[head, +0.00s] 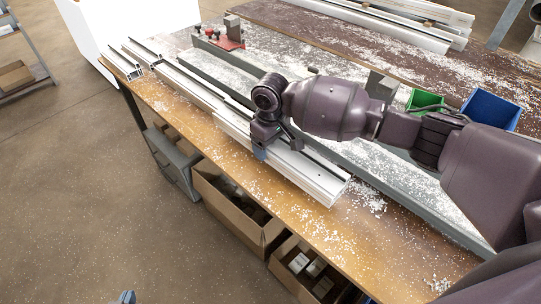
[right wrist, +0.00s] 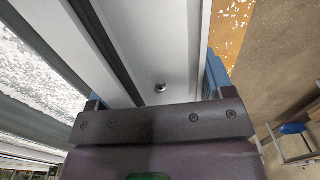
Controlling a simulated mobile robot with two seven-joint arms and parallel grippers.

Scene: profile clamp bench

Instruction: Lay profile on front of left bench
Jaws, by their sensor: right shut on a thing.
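A long white profile (head: 314,180) with a dark slot lies lengthwise along the front of the wooden bench (head: 215,145). My right gripper (head: 262,150) is shut on this profile partway along it. In the right wrist view the profile (right wrist: 172,50) runs between the two blue fingers of my right gripper (right wrist: 155,95). A round screw or hole shows in its pale face. Whether its underside touches the bench is hidden. Of my left gripper (head: 126,297) only a blue tip shows at the bottom edge, away from the bench over the floor.
More profiles (head: 122,64) lie at the bench's far left end. A red clamp fixture (head: 222,40) stands behind. Green (head: 425,100) and blue (head: 490,108) bins sit behind my right arm. White chips litter the bench. Cardboard boxes (head: 235,208) stand below the front edge.

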